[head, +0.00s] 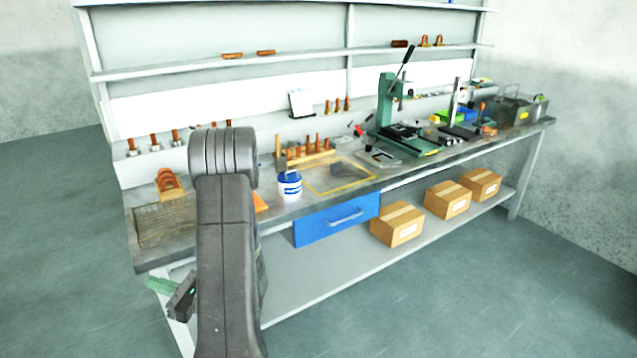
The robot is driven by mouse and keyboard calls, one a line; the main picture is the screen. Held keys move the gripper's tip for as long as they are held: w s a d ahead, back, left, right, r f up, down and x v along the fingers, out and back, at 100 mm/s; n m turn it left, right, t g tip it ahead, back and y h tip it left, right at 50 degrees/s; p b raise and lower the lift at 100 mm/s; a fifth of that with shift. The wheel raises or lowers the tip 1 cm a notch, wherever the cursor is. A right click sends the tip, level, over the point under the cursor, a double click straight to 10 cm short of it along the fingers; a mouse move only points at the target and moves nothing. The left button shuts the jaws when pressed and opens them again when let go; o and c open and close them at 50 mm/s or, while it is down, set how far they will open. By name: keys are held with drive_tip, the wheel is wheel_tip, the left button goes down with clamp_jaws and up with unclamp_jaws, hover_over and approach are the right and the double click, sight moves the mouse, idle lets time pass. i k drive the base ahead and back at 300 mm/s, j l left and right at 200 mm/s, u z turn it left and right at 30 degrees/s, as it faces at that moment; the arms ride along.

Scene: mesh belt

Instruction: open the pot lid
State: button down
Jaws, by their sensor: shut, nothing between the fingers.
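A small white and blue tub (289,186) stands upright on the workbench, near its front edge and just right of my raised arm. It looks like the pot; its top is blue, and I cannot make out whether a separate lid sits on it. My gripper (158,286) has green fingers and hangs low at the left, below the bench top by its left front leg. It is shut and empty, well away from the tub. My arm hides part of the bench left of the tub.
A wooden rack of tools (308,157) stands behind the tub. A yellow-outlined area with a grey piece (347,171) lies to its right. A green press (388,105) stands farther right. A blue drawer (337,220) and cardboard boxes (397,224) are below. The front floor is clear.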

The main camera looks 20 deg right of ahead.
sight(289, 177)
drive_tip(key=i+z, duration=0.15)
drive_tip(key=z, duration=0.35)
drive_tip(key=i+z, duration=0.15)
drive_tip(key=z, duration=0.35)
drive_tip(key=i+z, duration=0.15)
drive_tip(key=z, duration=0.35)
drive_tip(key=i+j, duration=0.4)
drive_tip(key=i, duration=0.1)
